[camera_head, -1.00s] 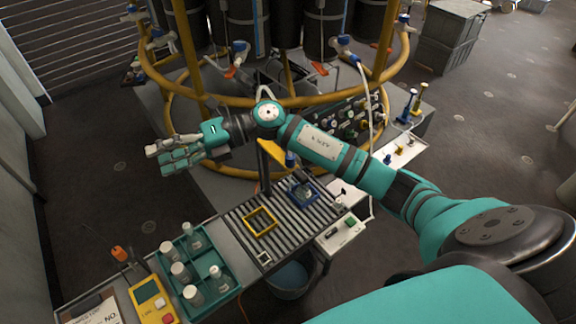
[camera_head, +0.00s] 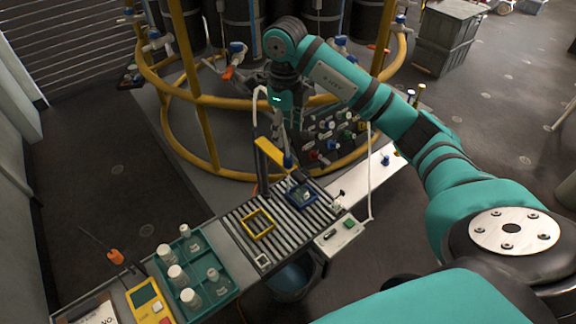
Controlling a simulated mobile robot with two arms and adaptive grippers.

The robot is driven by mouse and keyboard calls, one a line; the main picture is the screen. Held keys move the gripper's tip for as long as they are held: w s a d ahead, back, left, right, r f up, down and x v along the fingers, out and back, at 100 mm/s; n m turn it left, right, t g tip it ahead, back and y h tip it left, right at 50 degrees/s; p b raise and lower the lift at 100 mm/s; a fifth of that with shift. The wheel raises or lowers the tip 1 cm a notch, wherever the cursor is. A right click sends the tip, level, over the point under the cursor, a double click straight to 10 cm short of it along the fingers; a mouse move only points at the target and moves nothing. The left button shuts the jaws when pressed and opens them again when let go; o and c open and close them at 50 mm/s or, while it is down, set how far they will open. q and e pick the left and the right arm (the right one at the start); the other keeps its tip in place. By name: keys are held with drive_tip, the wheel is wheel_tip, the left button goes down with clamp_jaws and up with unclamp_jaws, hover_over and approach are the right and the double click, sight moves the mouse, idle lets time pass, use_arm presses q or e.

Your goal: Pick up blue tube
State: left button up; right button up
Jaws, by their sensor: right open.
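I cannot single out the blue tube for sure. A small blue upright piece (camera_head: 385,160) stands on the white surface right of the roller conveyor. A short blue cylinder (camera_head: 288,160) shows by the yellow-topped post at the conveyor's far end. A blue square frame (camera_head: 301,193) lies on the rollers with something in it. My right gripper (camera_head: 281,140) is open and points down just beyond the yellow-topped post, in front of the valve panel. Its fingers are small and partly lost against the background, and I see nothing held. My left gripper is out of view.
A yellow square frame (camera_head: 258,223) lies on the roller conveyor (camera_head: 285,230). A green tray (camera_head: 217,297) of white-capped bottles stands left of it. Yellow pipe rings (camera_head: 214,103) surround dark drums behind. Grey crates (camera_head: 447,38) stand at the back right on open floor.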

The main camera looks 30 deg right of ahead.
drive_tip(key=p, duration=0.1)
hover_over(288, 157)
drive_tip(key=f, duration=0.4)
drive_tip(key=shift+a+f, duration=0.3)
drive_tip(key=shift+f, duration=0.05)
drive_tip(key=f+p, duration=0.1)
drive_tip(key=f, duration=0.2)
drive_tip(key=f+p, duration=0.1)
drive_tip(key=f, duration=0.1)
drive_tip(key=shift+d+p, duration=0.3)
drive_tip(key=shift+d, duration=0.1)
drive_tip(key=shift+f, duration=0.2)
drive_tip(key=c, duration=1)
